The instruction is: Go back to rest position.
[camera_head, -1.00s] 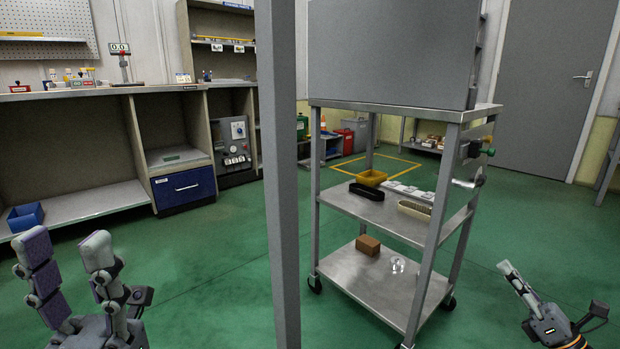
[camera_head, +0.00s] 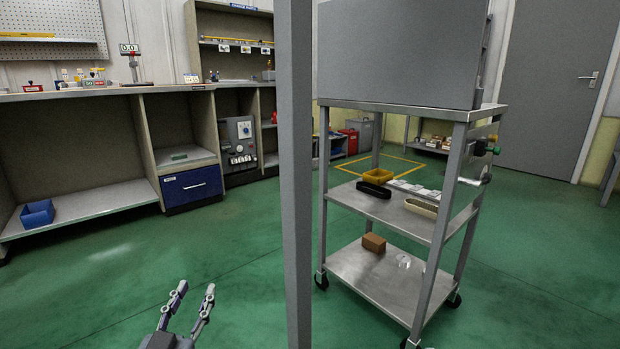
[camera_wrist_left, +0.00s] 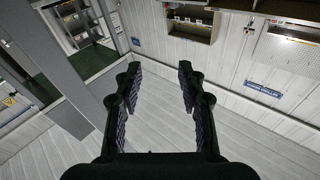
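My left gripper (camera_head: 192,306) is low in the head view, left of the grey post, with its two fingers apart and nothing between them. In the left wrist view the left gripper (camera_wrist_left: 157,88) also shows open and empty, with the wall and shelving beyond its fingers. My right gripper is not in the head view. Neither frame shows anything held.
A grey post (camera_head: 296,180) stands close in front. A metal cart (camera_head: 385,275) to its right carries a yellow bin (camera_head: 377,176), a black tray (camera_head: 373,190) and a brown box (camera_head: 374,242). A workbench (camera_head: 100,205) is at left. Green floor (camera_head: 110,270) between is clear.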

